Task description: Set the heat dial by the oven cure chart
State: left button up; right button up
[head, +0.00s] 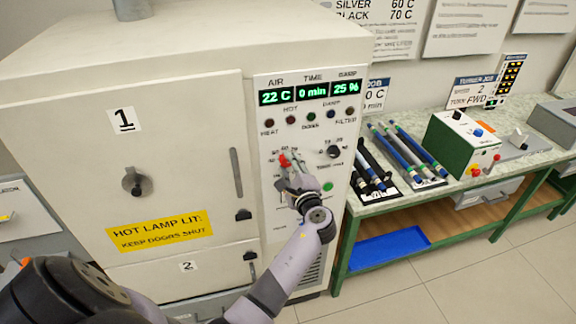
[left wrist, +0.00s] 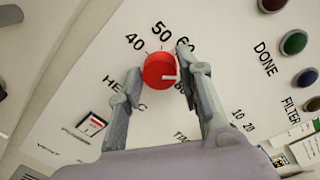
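The red heat dial (left wrist: 159,70) sits on the white oven panel, ringed by the numbers 40, 50, a partly covered 60 and others; "HEAT C" is printed beside it. Its white mark points right, toward the finger, past the 60. In the head view the dial (head: 284,160) shows just beyond my left gripper (head: 291,172). In the left wrist view the gripper (left wrist: 160,85) has its fingers apart on either side of the dial; contact is unclear. The cure chart (head: 375,15) on the wall is cut off; it reads silver 60 C, black 70 C. My right gripper is out of view.
The oven displays (head: 308,91) read 22 C, 0 min and 25 %. A black dial (head: 333,152) is right of the red one. The oven doors (head: 180,120) are shut. A bench (head: 385,200) to the right bears several rods (head: 410,150) and a green-and-white box (head: 460,143).

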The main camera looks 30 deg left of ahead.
pick_arm(q)
jog(key=o, duration=0.3)
jog(key=v, duration=1.2)
dwell(0.3)
